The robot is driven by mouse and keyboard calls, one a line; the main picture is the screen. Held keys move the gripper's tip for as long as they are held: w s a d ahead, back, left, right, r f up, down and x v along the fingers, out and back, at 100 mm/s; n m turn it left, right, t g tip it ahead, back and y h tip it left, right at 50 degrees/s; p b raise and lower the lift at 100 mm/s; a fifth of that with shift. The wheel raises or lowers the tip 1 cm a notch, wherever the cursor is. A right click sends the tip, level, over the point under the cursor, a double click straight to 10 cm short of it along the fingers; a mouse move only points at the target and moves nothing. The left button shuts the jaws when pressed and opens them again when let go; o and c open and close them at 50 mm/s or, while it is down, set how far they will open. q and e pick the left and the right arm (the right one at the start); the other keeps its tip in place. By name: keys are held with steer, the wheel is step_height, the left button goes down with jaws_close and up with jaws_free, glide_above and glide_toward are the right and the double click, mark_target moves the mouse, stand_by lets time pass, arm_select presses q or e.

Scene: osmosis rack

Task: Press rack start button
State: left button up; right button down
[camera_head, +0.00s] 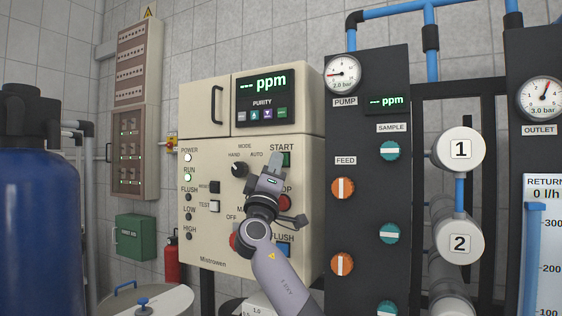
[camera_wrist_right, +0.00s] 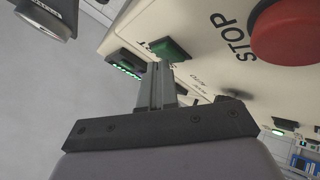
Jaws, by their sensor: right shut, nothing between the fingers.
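The green START button (camera_head: 287,160) is at the upper right of the cream control panel (camera_head: 215,255), partly behind my right gripper's fingers. My right gripper (camera_head: 275,160) is shut and empty, its fingertips pointing up at the panel just left of the button. In the right wrist view the shut fingertips (camera_wrist_right: 159,66) end just below a green button (camera_wrist_right: 173,48), whose label they partly cover. I cannot tell whether they touch it. My left gripper is not in view.
A red STOP button (camera_wrist_right: 290,30) is large in the right wrist view, beside the fingers. A black selector knob (camera_head: 239,170) sits left of the gripper. The dark rack panel (camera_head: 368,200) with gauges and valves stands at right, and a blue tank (camera_head: 40,230) at left.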

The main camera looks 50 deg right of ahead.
stand_by(0.5)
steer(key=shift+s+a+b, duration=0.25)
steer(key=shift+a+b, duration=0.05)
steer(key=shift+a, duration=0.4)
steer(key=a, duration=0.2)
steer(key=s+a, duration=0.1)
steer(key=a, duration=0.1)
steer(key=shift+s+a+b, duration=0.2)
steer(key=shift+a+b, duration=0.2)
steer(key=shift+f, duration=0.1)
stand_by(0.6)
